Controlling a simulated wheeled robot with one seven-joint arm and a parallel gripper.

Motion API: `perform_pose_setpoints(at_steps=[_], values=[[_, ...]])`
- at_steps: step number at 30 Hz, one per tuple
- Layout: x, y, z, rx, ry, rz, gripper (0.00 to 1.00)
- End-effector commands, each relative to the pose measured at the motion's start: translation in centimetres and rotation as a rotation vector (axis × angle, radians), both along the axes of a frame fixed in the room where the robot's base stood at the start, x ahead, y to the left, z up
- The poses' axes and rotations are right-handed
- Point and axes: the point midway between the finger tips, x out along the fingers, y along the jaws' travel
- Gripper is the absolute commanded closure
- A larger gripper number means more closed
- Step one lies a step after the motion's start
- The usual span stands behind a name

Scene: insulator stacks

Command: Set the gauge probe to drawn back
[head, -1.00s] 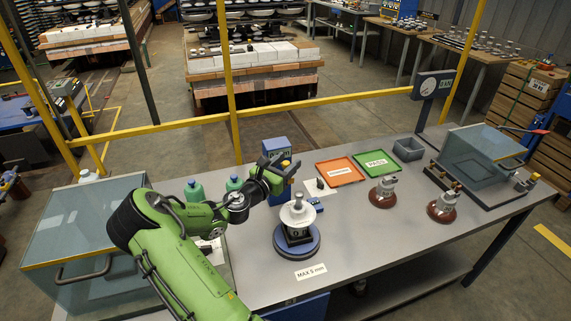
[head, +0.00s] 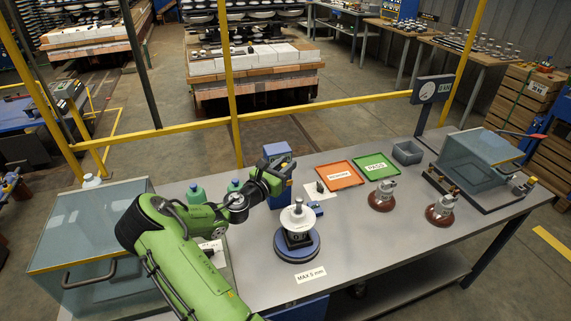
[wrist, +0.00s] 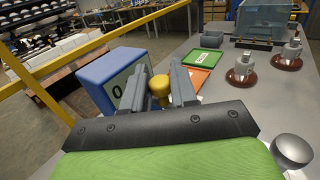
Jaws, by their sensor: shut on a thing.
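The gauge is a blue box (head: 276,151) with a pale display face, at the back of the bench; the box also shows large in the wrist view (wrist: 104,75). A yellow knob (wrist: 159,88) stands at its side, between my two fingers. My gripper (wrist: 163,92) is shut on this knob; in the head view my gripper (head: 284,166) covers part of the box. A white insulator (head: 298,217) stands upright on a round blue turntable (head: 297,252) in front of the gauge. The probe tip is too small to make out.
An orange tray (head: 340,174) and a green tray (head: 376,167) lie right of the gauge. Two brown-based insulators (head: 382,196) stand further right. Green bottles (head: 196,194) stand behind my arm. A glass-lidded case (head: 85,225) is at the left. The bench's front right is clear.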

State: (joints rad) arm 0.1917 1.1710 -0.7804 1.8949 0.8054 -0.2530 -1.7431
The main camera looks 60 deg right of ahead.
Motion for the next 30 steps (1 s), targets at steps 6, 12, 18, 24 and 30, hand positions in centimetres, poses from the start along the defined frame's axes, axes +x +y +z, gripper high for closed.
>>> perform_pose_setpoints(at_steps=[6, 12, 18, 24, 30], values=[[0.3, 0.0, 0.3, -0.012, -0.004, 0.011, 0.67], [0.3, 0.0, 0.2, -0.010, -0.005, 0.010, 0.51], [0.3, 0.0, 0.1, -0.008, -0.005, 0.010, 0.51], [-1.0, 1.3, -0.5, -0.006, -0.006, 0.007, 0.51], [-0.2, 5.8, 0.1, -0.004, -0.001, 0.012, 0.51]])
